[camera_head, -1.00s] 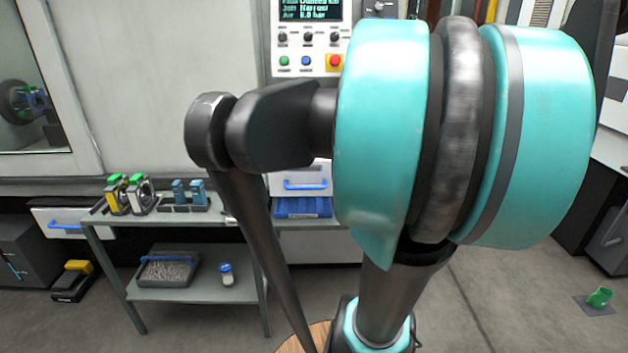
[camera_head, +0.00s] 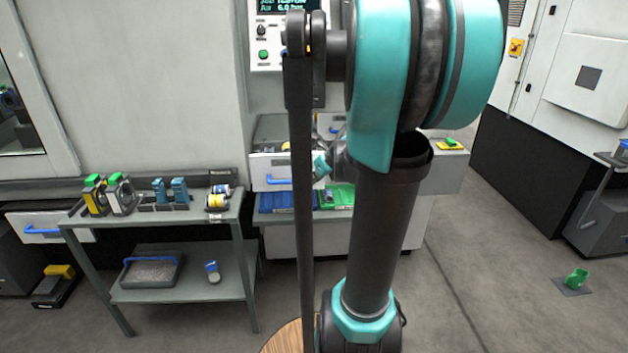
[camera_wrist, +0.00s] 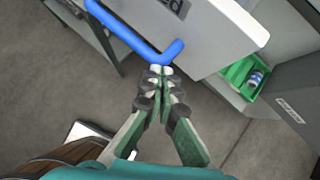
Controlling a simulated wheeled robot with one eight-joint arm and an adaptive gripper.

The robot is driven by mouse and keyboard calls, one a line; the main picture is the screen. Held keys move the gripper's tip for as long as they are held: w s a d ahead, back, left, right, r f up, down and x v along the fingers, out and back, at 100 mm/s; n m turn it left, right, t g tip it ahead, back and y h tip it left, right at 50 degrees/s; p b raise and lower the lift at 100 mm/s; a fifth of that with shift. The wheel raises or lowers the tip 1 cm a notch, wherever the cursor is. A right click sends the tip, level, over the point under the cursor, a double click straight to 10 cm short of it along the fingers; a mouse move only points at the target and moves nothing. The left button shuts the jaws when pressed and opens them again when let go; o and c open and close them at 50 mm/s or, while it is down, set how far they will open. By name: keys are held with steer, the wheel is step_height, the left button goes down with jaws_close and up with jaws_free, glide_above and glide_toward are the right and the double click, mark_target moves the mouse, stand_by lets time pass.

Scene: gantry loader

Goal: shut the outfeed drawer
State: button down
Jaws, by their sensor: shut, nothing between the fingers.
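A white drawer (camera_head: 264,165) with a blue handle (camera_head: 278,181) stands pulled out from the machine's front, its open top showing. In the wrist view its white front (camera_wrist: 205,30) and blue handle (camera_wrist: 130,35) fill the top; the label's visible end reads "d", the rest is cut off. My gripper (camera_wrist: 161,71) is shut and empty, its fingertips right below the handle's right end. I cannot tell whether they touch it. In the head view my gripper (camera_head: 323,166) is by the right part of the drawer front, partly hidden by my arm.
Below the drawer are a blue bin (camera_head: 272,202) and a green bin (camera_head: 340,196). A grey bench (camera_head: 150,215) with parts stands at left. Another white drawer (camera_head: 42,226) is at far left. A green object (camera_head: 577,278) lies on the floor at right; floor between is clear.

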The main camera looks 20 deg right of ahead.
steer(key=w+d, duration=0.3)
steer(key=w, duration=1)
steer(key=w+d, duration=0.3)
steer(key=w, duration=1.1)
steer(key=w+d, duration=0.3)
steer(key=w, duration=1)
steer(key=shift+w+d, duration=0.3)
steer(key=shift+d, duration=0.1)
